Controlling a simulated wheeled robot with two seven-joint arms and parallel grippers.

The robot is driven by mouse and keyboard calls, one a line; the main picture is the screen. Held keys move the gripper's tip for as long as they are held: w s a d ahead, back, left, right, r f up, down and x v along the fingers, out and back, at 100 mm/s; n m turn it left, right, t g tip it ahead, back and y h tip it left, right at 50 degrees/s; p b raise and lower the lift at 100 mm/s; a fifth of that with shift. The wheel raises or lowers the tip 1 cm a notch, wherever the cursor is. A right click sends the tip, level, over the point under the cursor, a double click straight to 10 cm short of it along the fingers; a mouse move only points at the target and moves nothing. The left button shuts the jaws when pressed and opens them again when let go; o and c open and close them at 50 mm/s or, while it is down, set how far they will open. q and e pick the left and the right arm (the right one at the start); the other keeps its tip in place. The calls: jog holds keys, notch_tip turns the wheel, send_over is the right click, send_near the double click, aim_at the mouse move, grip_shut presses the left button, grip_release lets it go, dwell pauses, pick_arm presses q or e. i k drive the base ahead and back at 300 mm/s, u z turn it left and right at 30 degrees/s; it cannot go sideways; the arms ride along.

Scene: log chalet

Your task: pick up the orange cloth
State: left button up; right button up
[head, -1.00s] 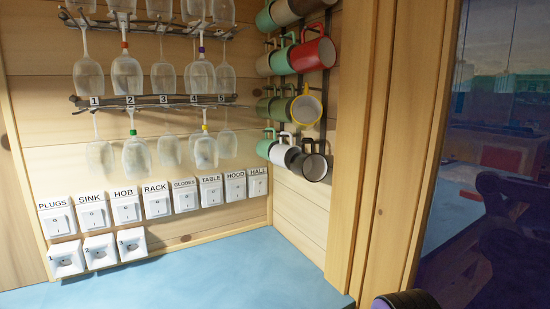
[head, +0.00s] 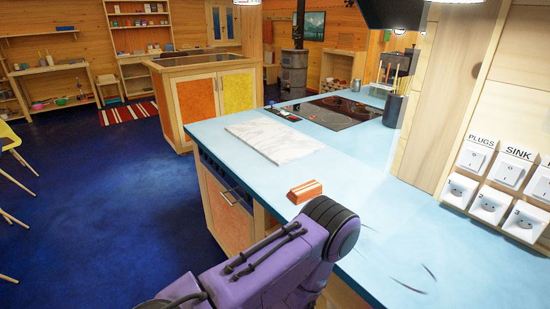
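I cannot make out a certain orange cloth in the head view. A small orange-brown, block-like item (head: 305,191) lies on the blue counter (head: 385,225), close to its front edge. I cannot tell if it is folded cloth or something solid. One of my purple arms comes up from the bottom and ends in a dark rounded joint just in front of this item. Neither gripper's fingers show.
A pale marble board (head: 265,138) and a black hob (head: 335,114) lie further along the counter. Switches and sockets (head: 490,205) line the wall at right. A wooden island (head: 205,90) stands beyond open blue floor (head: 110,200).

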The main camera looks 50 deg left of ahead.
aim_at(301, 194)
jog(key=u, duration=1.45)
